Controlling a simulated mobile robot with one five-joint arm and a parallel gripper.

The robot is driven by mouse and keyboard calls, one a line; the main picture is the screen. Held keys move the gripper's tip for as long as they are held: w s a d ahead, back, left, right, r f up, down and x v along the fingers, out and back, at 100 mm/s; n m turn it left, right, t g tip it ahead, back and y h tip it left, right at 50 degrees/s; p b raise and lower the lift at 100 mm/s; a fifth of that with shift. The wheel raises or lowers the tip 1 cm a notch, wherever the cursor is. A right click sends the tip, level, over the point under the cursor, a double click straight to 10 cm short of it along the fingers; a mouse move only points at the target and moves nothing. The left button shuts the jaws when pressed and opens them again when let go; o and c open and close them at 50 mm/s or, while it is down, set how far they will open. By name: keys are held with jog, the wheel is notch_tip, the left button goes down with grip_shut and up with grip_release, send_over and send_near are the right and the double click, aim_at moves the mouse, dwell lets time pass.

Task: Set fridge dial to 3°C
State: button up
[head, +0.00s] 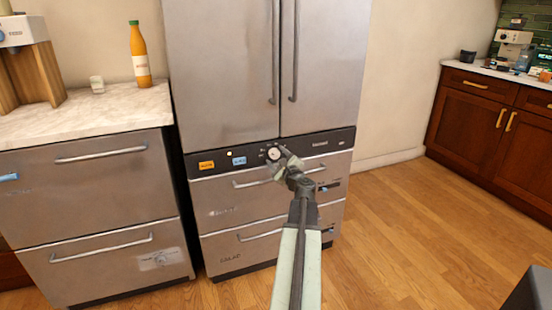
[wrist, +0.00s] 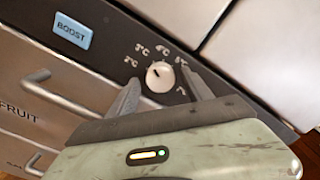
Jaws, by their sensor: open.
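The fridge dial (head: 274,154) is a small round white knob on the dark control strip below the fridge doors. In the wrist view the dial (wrist: 160,76) has temperature labels around it, with 2°C and 3°C on its left side. A small dark mark on its face seems to lie at the upper left, roughly toward 3°C, but it is too small to be sure. My gripper (head: 282,158) is at the dial. In the wrist view my gripper (wrist: 161,80) is open, one finger on each side of the dial, with visible gaps.
A blue BOOST button (wrist: 72,30) and an orange label (head: 206,165) sit left on the strip. Drawer handles (head: 262,179) stick out below. A counter (head: 110,108) with an orange bottle (head: 139,58) stands left. The wooden floor (head: 400,220) at right is clear.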

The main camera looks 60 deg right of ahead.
jog(key=v, duration=0.7)
jog(key=shift+s+a, duration=0.15)
jog(key=shift+a, duration=0.05)
